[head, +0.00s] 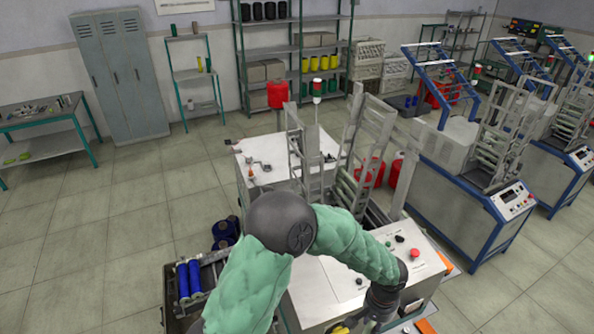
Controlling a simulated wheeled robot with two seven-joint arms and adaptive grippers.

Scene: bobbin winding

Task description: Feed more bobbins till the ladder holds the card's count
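A winding machine (322,290) with a white top stands in front of me. A grey metal ladder-like frame (376,122) with slanted rungs rises from it. I cannot make out how many bobbins sit in it. Two blue bobbins (188,280) lie side by side in a dark tray (172,308) left of the machine. No count card can be read here. My green-sleeved arm (245,285) comes up from the bottom left and bends down to the right over the machine. It hides part of the machine.
Dark blue rolls (225,233) are beyond the tray. A control panel with a red button (414,254) is at the machine's right. A similar blue-framed machine (470,205) stands to the right. The floor at left is clear.

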